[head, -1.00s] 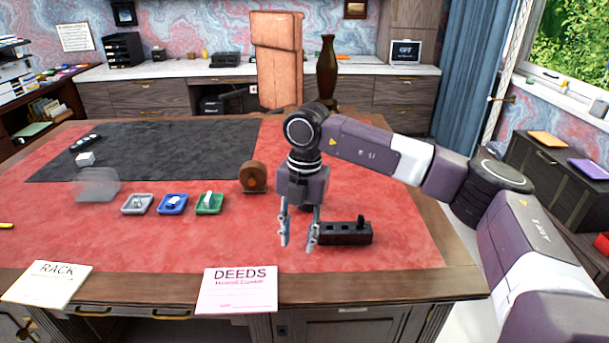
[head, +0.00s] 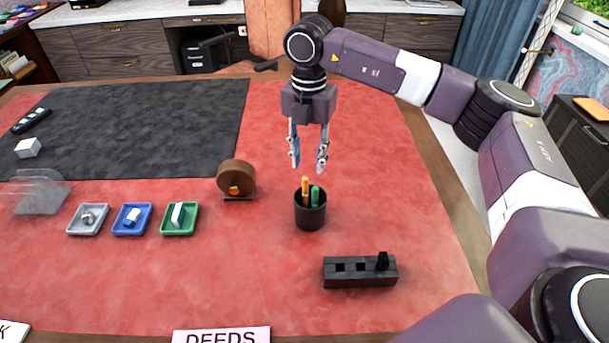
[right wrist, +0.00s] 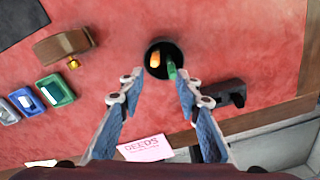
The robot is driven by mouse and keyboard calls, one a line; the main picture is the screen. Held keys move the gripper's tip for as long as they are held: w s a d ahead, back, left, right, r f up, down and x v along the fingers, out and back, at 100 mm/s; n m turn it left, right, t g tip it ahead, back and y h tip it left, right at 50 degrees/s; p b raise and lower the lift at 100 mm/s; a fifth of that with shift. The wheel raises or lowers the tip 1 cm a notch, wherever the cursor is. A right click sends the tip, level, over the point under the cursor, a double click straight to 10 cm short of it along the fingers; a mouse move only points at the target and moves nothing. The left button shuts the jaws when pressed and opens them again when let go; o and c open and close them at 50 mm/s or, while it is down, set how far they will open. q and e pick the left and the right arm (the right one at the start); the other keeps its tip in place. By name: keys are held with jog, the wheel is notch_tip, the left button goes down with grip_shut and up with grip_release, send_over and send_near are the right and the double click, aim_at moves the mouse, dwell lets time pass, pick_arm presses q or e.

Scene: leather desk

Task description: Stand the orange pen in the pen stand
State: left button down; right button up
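The orange pen (head: 305,189) stands in a round black cup (head: 310,212) beside a green pen (head: 315,195). Both pens show from above in the right wrist view, where the orange pen (right wrist: 155,59) is left of the green one (right wrist: 171,70). A black block with square holes (head: 345,274), which looks like the pen stand, lies in front and to the right of the cup; a black piece stands at its right end. My right gripper (head: 308,165) is open and empty, pointing down above the cup, apart from the pens. My left gripper is out of view.
Small grey (head: 88,219), blue (head: 132,218) and green (head: 180,218) trays with small items stand left of the cup. A brown round tape dispenser (head: 236,178) stands behind them. A DEEDS card (head: 221,336) lies at the front edge. Red desk around the block is clear.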

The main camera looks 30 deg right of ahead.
aim_at(305, 177)
jog(key=shift+w+f, duration=0.15)
jog(key=shift+f, duration=0.3)
jog(key=f, duration=0.2)
jog(key=f+p, duration=0.1)
jog(key=f, duration=0.1)
jog(key=f+p, duration=0.1)
jog(key=f, duration=0.1)
jog(key=shift+w+a+f, duration=0.1)
jog(key=shift+w+a, duration=0.05)
jog(key=shift+w, duration=0.15)
jog(key=shift+w+f, duration=0.1)
jog(key=shift+f, duration=0.2)
jog(key=shift+r, duration=0.1)
grip_shut()
